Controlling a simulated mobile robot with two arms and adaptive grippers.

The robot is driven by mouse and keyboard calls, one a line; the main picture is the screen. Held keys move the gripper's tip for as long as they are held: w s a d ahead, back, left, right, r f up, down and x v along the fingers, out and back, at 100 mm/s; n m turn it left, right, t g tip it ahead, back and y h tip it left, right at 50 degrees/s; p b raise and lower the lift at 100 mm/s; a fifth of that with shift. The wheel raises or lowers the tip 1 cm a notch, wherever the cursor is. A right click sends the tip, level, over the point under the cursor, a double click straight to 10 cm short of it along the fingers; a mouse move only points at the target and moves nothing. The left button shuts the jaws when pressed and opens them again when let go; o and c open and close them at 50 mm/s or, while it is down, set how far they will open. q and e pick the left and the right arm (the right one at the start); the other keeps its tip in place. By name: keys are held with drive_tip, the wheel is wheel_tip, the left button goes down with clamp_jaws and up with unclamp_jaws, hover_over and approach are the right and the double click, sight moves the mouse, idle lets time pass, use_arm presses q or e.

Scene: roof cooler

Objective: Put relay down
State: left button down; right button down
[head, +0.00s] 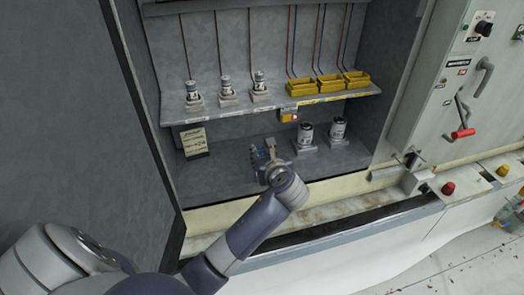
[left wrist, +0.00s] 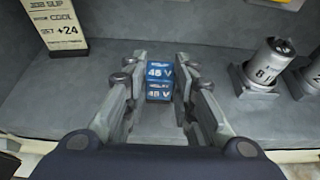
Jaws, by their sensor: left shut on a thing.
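The relay is a small blue block (left wrist: 159,80) marked "45 V", seen between my fingertips in the left wrist view. My left gripper (left wrist: 160,88) is shut on it. In the head view my left gripper (head: 264,158) is inside the cabinet, low over its grey floor (head: 222,176), and the relay there is mostly hidden by the gripper. I cannot tell whether the relay touches the floor. My right gripper is in neither view.
Two grey cylinders (head: 306,133) (head: 338,128) on square bases stand right of my gripper. A job slip card (head: 194,142) stands to its left. Above is a shelf (head: 232,113) with several small devices and yellow sockets (head: 330,84). Red-handled switch (head: 463,132) is outside, right.

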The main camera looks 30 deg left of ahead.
sight(262, 152)
use_arm(q)
drive_tip(key=w+a, duration=0.1)
drive_tip(key=w, duration=0.1)
drive_tip(key=w+a, duration=0.1)
drive_tip(key=shift+w+a+f, duration=0.1)
drive_tip(key=shift+w+a, duration=0.05)
drive_tip(key=shift+w, duration=0.2)
drive_tip(key=shift+w+a+f, duration=0.1)
drive_tip(key=shift+w, duration=0.05)
wheel_tip(262, 152, down, 3)
drive_tip(key=shift+r+p, duration=0.1)
drive_tip(key=shift+p, duration=0.45)
drive_tip(key=shift+f, duration=0.35)
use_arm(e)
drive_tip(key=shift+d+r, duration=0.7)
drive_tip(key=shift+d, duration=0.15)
use_arm(q)
drive_tip(key=shift+f, duration=0.25)
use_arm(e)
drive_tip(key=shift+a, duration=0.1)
use_arm(q)
drive_tip(key=c, duration=1.3)
unclamp_jaws()
drive_tip(key=shift+c, duration=0.2)
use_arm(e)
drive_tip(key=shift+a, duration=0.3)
